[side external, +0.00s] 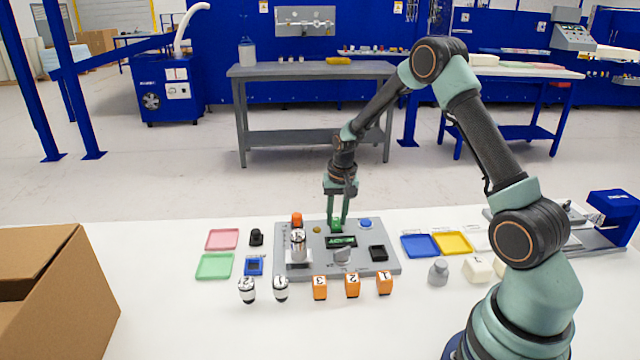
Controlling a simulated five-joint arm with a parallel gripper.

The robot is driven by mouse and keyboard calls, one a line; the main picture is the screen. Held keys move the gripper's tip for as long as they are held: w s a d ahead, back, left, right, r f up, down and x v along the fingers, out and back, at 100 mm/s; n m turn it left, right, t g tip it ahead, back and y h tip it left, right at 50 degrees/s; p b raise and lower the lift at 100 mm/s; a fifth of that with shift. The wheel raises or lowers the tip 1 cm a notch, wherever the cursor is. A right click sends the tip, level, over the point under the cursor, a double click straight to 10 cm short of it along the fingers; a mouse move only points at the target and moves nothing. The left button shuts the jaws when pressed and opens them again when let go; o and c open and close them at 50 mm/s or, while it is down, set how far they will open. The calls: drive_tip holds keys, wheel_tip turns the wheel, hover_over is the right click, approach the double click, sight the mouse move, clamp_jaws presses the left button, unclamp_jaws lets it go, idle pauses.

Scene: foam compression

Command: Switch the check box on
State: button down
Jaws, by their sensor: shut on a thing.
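The check box (372,237) is a flat grey panel on the white table. My gripper (337,222) points straight down over its back middle. Its green fingers are shut on a small green switch (336,225), mostly hidden between them. In front of it lies a dark display window (342,241) with a green glow. A blue button (365,223) is right of the fingers, and an orange knob (297,219) stands to the left. A silver cylinder (298,244) stands upright on the panel's left part. A grey knob (342,255) and black block (378,253) are near the front.
Several orange numbered blocks (352,286) and silver cylinders (247,289) stand in front. Pink (222,239) and green (215,265) trays lie left; blue (418,246) and yellow (453,243) trays lie right. A cardboard box (75,295) fills the left front.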

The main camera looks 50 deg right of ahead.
sight(339, 228)
drive_tip(key=shift+a, duration=0.2)
drive_tip(key=c, duration=0.6)
unclamp_jaws()
drive_tip(key=shift+c, duration=0.2)
drive_tip(key=shift+r, duration=0.1)
wheel_tip(339, 228, up, 12)
drive_tip(key=s, duration=0.1)
drive_tip(key=shift+s+a, duration=0.3)
drive_tip(key=shift+s, duration=0.05)
